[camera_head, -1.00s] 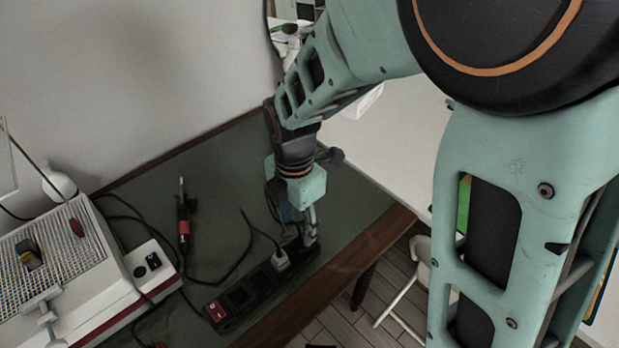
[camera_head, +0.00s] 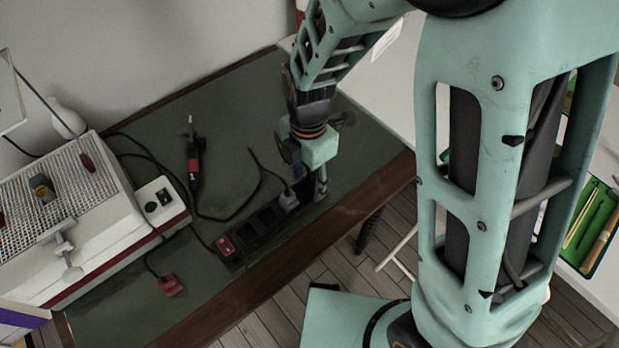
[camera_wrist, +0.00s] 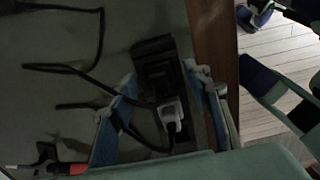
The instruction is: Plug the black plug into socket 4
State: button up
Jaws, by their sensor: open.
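A black power strip (camera_head: 262,232) with a red switch (camera_head: 227,246) at its left end lies along the bench's front edge. A pale grey plug (camera_head: 289,200) with a black cord sits on the strip near its right part. My gripper (camera_head: 320,183) points down over the strip's right end, just right of that plug. In the wrist view my open fingers (camera_wrist: 162,112) stand either side of the strip and the pale plug (camera_wrist: 170,117), holding nothing I can see. I cannot make out a separate black plug or the socket numbers; the gripper hides part of the strip.
A soldering iron (camera_head: 194,155) with a red and black handle and looping black cords lie behind the strip. A white unit with a mesh top (camera_head: 60,210) stands at left. A red plug (camera_head: 168,285) lies beside it. The wooden bench edge (camera_head: 250,302) is close in front.

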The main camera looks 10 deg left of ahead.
grip_shut()
jog(key=shift+r, duration=0.1)
